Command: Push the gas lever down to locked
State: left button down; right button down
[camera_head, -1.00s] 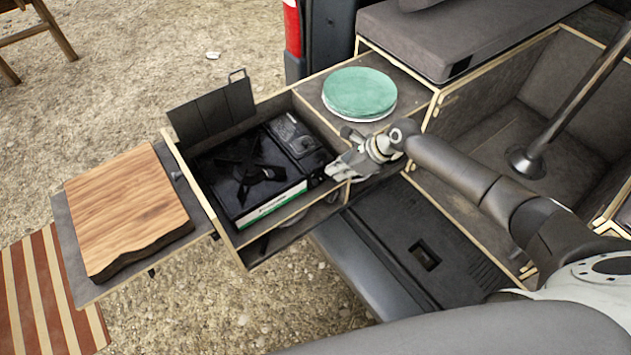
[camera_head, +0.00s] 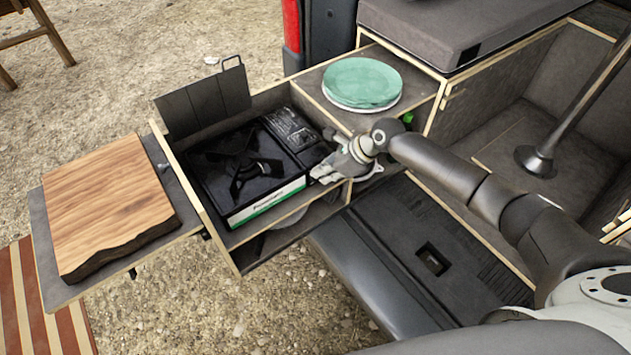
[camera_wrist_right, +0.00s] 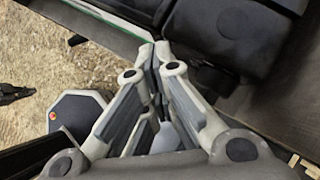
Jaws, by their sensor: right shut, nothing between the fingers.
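The black gas stove (camera_head: 225,190) sits in the pulled-out drawer, with a pan support on top and a white and green label along its front. Its ribbed gas compartment (camera_head: 290,128) is at the right end. I cannot make out the gas lever; the stove's front right corner is partly hidden by my right gripper (camera_head: 317,174). That gripper is shut and empty, its fingertips at this corner. In the wrist view the closed right fingertips (camera_wrist_right: 153,50) lie beside the stove's dark front (camera_wrist_right: 215,30); contact cannot be told. My left gripper is not in view.
A wooden board (camera_head: 110,205) lies on a side shelf at left. A green plate (camera_head: 362,82) stands on the box top behind my right gripper. The drawer's wooden walls (camera_head: 215,228) surround the stove. A metal post (camera_head: 570,110) stands at right.

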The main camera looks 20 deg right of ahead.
jog(key=shift+a+f, duration=0.1)
dwell(0.3)
jog(key=d+p, duration=0.1)
jog(key=s+f+p, duration=0.1)
jog(key=d+p, duration=0.1)
jog(key=shift+s+d+f, duration=0.25)
jog(key=shift+d+f, duration=0.05)
jog(key=shift+f, duration=0.05)
dwell(0.4)
jog(key=v, duration=1.2)
dwell(0.3)
